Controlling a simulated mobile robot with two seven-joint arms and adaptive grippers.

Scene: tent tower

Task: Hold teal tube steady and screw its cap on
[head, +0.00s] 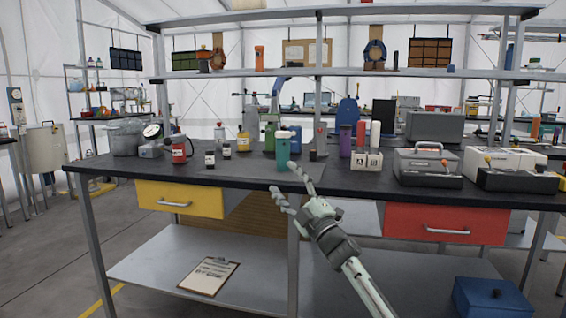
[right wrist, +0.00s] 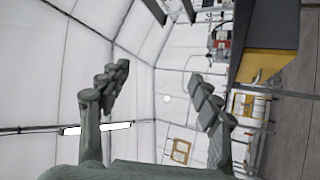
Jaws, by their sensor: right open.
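The teal tube (head: 282,151) stands upright near the front edge of the black bench in the head view. Its top looks bluer than its body; I cannot tell whether that is a cap. A small dark piece (head: 313,155) sits on the bench just right of the tube; I cannot tell if it is the cap. My right gripper (head: 284,178) is open and empty, in front of the bench edge and a little below the tube. Its spread fingers also show in the right wrist view (right wrist: 160,75), with no tube between them. My left gripper is out of view.
A red container (head: 179,149), small dark bottles (head: 210,159) and a green bottle (head: 270,137) stand left of or behind the tube. A purple bottle (head: 345,141) and a white block (head: 367,160) stand right. A yellow drawer (head: 182,199) and red drawer (head: 446,223) lie below the benchtop.

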